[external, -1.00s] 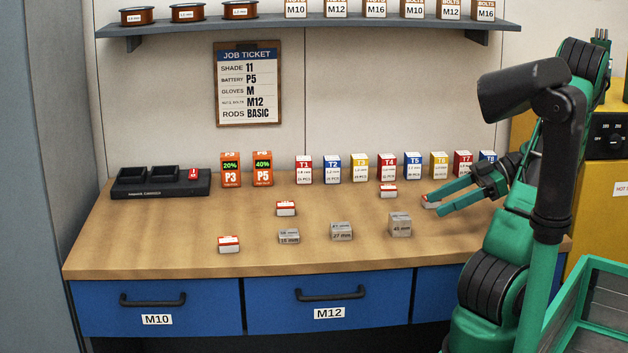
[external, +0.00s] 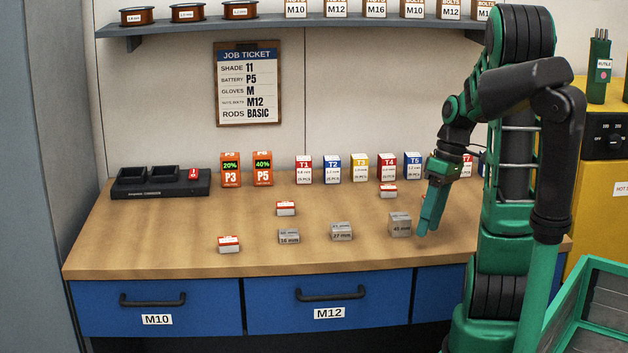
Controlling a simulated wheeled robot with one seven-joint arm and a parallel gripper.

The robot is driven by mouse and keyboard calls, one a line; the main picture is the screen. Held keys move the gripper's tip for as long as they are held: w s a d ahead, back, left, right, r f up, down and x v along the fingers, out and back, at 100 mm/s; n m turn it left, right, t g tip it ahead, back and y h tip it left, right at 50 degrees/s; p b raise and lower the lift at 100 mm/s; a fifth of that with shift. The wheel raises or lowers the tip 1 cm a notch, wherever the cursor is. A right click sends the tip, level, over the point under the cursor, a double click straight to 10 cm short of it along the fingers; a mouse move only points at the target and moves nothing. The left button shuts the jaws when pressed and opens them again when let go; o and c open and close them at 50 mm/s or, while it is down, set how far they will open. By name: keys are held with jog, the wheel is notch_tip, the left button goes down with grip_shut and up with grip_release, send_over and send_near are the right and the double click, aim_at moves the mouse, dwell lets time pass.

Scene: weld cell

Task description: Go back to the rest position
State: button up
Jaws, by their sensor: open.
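My gripper (external: 428,226) hangs fingers down over the right part of the workbench (external: 170,235), just right of a grey block labelled 45 mm (external: 400,225). From this angle its fingers overlap, and I see nothing held between them. My arm rises folded at the right of the picture, in front of the shelf's right end. A small red and white box (external: 388,191) lies behind the gripper to its left. Another small box there is almost wholly hidden by the gripper.
Two smaller grey blocks (external: 289,236) (external: 341,231) and red and white boxes (external: 228,244) (external: 286,208) lie on the bench. Coloured packs (external: 360,168), two orange batteries (external: 231,170) and a black charger (external: 160,183) line the back. A shelf (external: 300,30) hangs above. A green bin (external: 592,310) stands at right.

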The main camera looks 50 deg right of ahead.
jog(key=s+a+m, duration=0.1)
jog(key=s+a+m+h, duration=0.1)
jog(key=a+r+g, duration=0.1)
jog(key=a, duration=0.1)
jog(key=shift+s+m+h, duration=0.3)
jog(key=shift+s+m, duration=0.1)
jog(key=s+a+m+h, duration=0.1)
jog(key=s+a+m, duration=0.2)
jog(key=s+m, duration=0.1)
jog(key=shift+s+a+r+m, duration=0.15)
jog(key=shift+s+r+m, duration=0.15)
jog(key=shift+s, duration=0.6)
jog(key=shift+o, duration=1.2)
jog(key=shift+s+f, duration=0.1)
jog(key=shift+s, duration=0.1)
jog(key=o, duration=0.9)
jog(key=shift+o, duration=0.2)
jog(key=w+d+r+m, duration=0.1)
jog(key=w+d+r, duration=0.45)
jog(key=d, duration=0.35)
jog(key=w+d+r+m, duration=0.1)
jog(key=w+d+r, duration=0.4)
jog(key=w+d, duration=0.25)
jog(key=w+d+r+m, duration=0.1)
jog(key=w+d+r, duration=0.4)
jog(key=d, duration=0.4)
notch_tip(320, 180, down, 10)
